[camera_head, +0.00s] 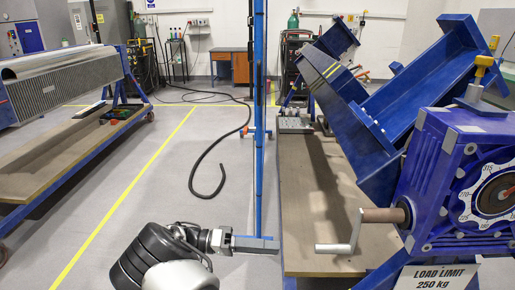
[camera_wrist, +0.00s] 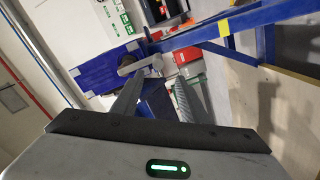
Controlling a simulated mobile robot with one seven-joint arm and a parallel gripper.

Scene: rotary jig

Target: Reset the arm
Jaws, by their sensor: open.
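My arm (camera_head: 160,262) enters at the bottom of the head view, with black and white links. My gripper (camera_head: 272,245) points right, in front of the blue upright post (camera_head: 259,130), and stands left of the jig's crank. In the wrist view my gripper (camera_wrist: 158,90) shows two grey fingers spread apart with nothing held between them. The rotary jig has a blue gearbox (camera_head: 438,180) with a dial and a grey crank (camera_head: 345,232) with a brown shaft. The crank is apart from my gripper. A blue tilted channel frame (camera_head: 375,150) is fixed to the jig.
A wooden-topped bench (camera_head: 310,240) lies between the post and the jig. A load limit sign (camera_head: 437,277) hangs below the gearbox. A long low cart (camera_head: 55,165) stands at left. A black hose (camera_head: 205,160) lies on the grey floor, which is otherwise open beside the yellow line (camera_head: 120,200).

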